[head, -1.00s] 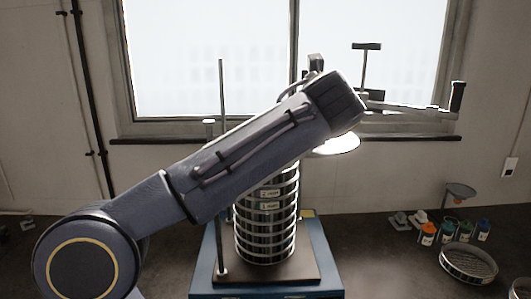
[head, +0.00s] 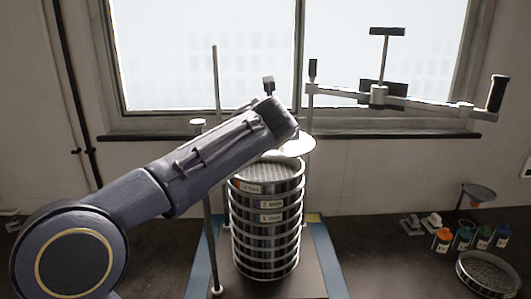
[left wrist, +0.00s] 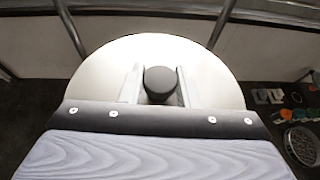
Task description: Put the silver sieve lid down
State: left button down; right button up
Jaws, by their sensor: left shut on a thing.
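The silver sieve lid (head: 298,144) is a pale round disc above the back right of the sieve stack's top. It fills much of the left wrist view (left wrist: 110,72), with a black knob (left wrist: 160,80) at its middle. My left gripper (left wrist: 160,86) is shut on this knob, one finger on each side. In the head view my left arm hides the gripper and part of the lid. The sieve stack (head: 266,235) has several silver rings and an open mesh top (head: 268,172). The lid appears apart from it. My right gripper is in neither view.
The stack stands on a blue-edged shaker base (head: 329,262) between upright rods (head: 213,150). A clamp bar (head: 430,103) with black handles extends to the right, above the table. Small coloured jars (head: 463,238) and a loose sieve (head: 487,274) are at right.

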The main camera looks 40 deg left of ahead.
pick_arm(q)
jog(key=shift+w+a+f, duration=0.1)
jog(key=shift+a+f, duration=0.85)
jog(key=shift+f, duration=0.2)
jog(key=shift+a+f, duration=0.15)
jog(key=shift+f, duration=0.8)
jog(key=shift+a+f, duration=0.15)
jog(key=shift+f, duration=0.8)
jog(key=shift+f+b, duration=0.15)
jog(key=shift+b, duration=0.15)
jog(key=c, duration=1.1)
grip_release()
